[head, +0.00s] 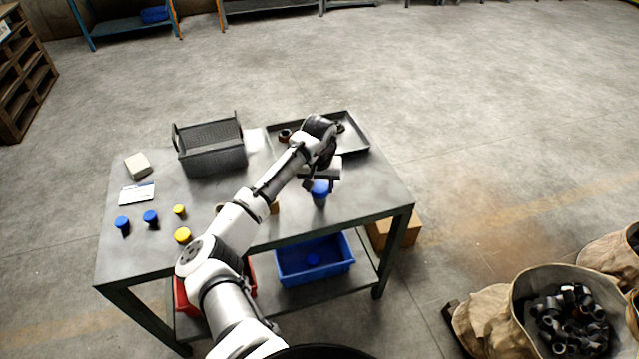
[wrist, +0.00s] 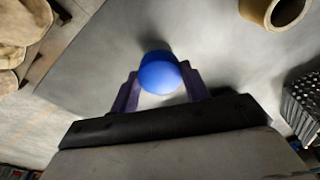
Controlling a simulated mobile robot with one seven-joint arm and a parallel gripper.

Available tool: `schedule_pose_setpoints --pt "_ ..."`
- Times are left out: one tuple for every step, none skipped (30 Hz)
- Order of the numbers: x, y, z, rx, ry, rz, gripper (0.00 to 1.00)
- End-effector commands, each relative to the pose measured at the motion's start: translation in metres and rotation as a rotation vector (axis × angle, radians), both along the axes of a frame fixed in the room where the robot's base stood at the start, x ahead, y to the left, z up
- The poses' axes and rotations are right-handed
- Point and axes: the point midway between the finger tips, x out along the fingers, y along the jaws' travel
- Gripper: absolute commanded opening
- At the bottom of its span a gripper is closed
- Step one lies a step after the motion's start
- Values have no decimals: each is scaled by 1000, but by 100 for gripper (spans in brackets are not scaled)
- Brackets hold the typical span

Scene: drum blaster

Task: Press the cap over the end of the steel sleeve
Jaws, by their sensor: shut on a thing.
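A blue cap (head: 320,187) is between the fingers of my gripper (head: 319,182), above the right part of the table. My gripper is shut on it. The wrist view shows the cap's round blue top (wrist: 158,72) between the two dark fingers. A grey cylinder (head: 319,201), which looks like the steel sleeve, shows just under the cap in the head view. I cannot tell whether the cap is seated on it or only held against it. In the wrist view the cap hides whatever is below it.
A tan ring (wrist: 274,10) stands nearby. Blue caps (head: 150,216) and yellow caps (head: 183,235) are at the table's left. A grey basket (head: 211,158) and a dark tray (head: 357,137) are at the back. A white box (head: 137,164) and a card (head: 137,194) lie left.

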Motion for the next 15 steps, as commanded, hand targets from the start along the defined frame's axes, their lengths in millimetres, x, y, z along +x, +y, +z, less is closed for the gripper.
schedule_pose_setpoints --pt "0 0 0 0 0 0 24" --pt "0 0 -1 0 0 0 24" --pt "0 0 -1 0 0 0 24" --pt "0 0 -1 0 0 0 24" --pt "0 0 -1 0 0 0 24" --pt "0 0 -1 0 0 0 24" --pt "0 0 -1 0 0 0 24" --pt "0 0 -1 0 0 0 24" --pt "0 0 -1 0 0 0 24" --pt "0 0 -1 0 0 0 24" --pt "0 0 -1 0 0 0 48" --pt "0 0 -1 0 0 0 54" --pt "0 0 -1 0 0 0 58" --pt "0 0 -1 0 0 0 62" --pt "0 0 -1 0 0 0 67"
